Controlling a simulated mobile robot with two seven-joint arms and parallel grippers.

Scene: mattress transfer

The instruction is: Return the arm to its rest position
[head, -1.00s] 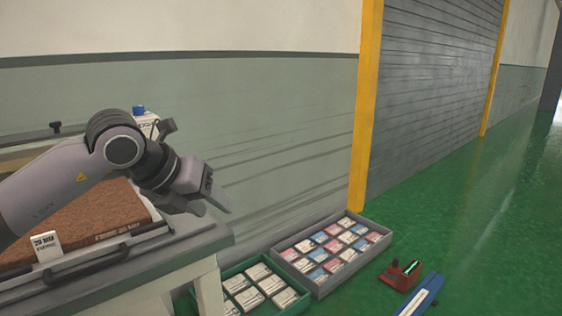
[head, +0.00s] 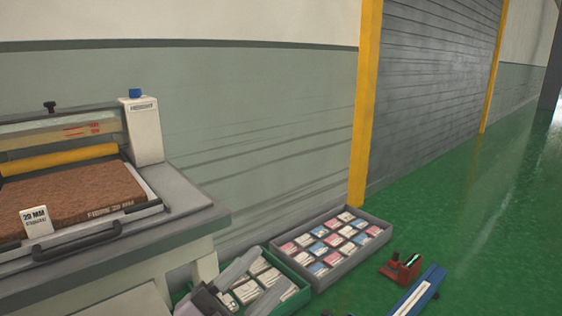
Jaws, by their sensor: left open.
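My left gripper (head: 270,271) shows at the bottom of the head view, low in the picture, with its two grey fingers spread apart and nothing between them. It overlaps the green crate (head: 303,297) in the picture; I cannot tell how far above the crate it is. Most of the left arm is out of the frame below. My right gripper is not in view.
A bench (head: 200,219) at the left carries a machine (head: 143,130) with a brown mat (head: 75,192) and a "20 MM" label (head: 37,221). A grey crate (head: 318,277) of small boxes, a red tool (head: 400,270) and a blue bar (head: 418,291) lie on the green floor (head: 480,220).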

